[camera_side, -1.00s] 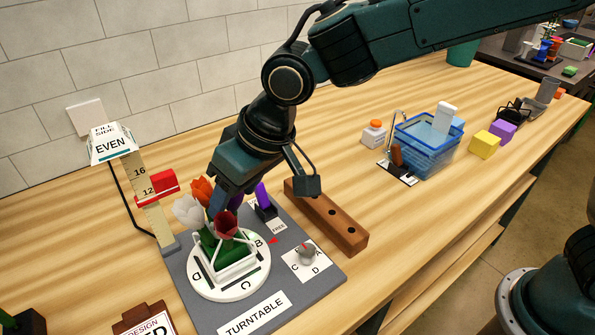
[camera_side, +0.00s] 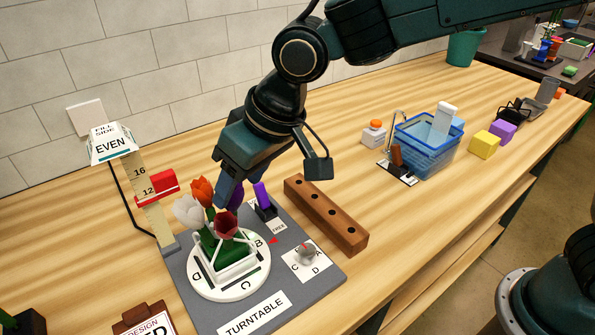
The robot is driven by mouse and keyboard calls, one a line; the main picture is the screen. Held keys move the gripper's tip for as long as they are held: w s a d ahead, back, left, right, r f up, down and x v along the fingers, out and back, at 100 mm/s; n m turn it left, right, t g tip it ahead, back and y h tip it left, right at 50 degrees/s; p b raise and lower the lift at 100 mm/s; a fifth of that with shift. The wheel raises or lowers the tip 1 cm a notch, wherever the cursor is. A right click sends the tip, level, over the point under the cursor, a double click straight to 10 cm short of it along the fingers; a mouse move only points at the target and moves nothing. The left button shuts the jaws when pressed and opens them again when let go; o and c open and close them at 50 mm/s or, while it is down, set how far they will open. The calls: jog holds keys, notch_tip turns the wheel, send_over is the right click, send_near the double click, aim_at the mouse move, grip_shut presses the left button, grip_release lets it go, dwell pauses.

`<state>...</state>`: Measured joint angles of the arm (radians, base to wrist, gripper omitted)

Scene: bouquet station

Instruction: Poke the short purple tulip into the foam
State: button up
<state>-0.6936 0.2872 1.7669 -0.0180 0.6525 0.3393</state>
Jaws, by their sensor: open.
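A purple tulip head (camera_side: 236,198) shows between my gripper and the other flowers at the back right of the white planter (camera_side: 238,269). Its stem is hidden behind the red and orange blooms, so I cannot tell how deep it sits. An orange tulip (camera_side: 202,191), a white tulip (camera_side: 187,211) and a dark red tulip (camera_side: 227,223) stand in the same planter. My gripper (camera_side: 228,191) is open, just above the purple head and apart from the planter.
The planter stands on a white lettered turntable (camera_side: 229,291) on a grey base (camera_side: 200,314). A height gauge with a red slider (camera_side: 158,188) stands close on the left. A wooden block with several holes (camera_side: 327,215) lies right of it, and a purple lever (camera_side: 262,195) sits behind.

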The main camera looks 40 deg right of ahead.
jog(key=shift+r, duration=0.25)
jog(key=shift+s+d+r, duration=0.15)
jog(key=shift+r, duration=0.2)
jog(key=shift+s+d+r, duration=0.15)
jog(key=shift+s+r, duration=0.05)
jog(key=shift+r, duration=0.2)
jog(key=o, duration=0.5)
jog(key=shift+o, duration=0.2)
jog(key=shift+d, duration=0.15)
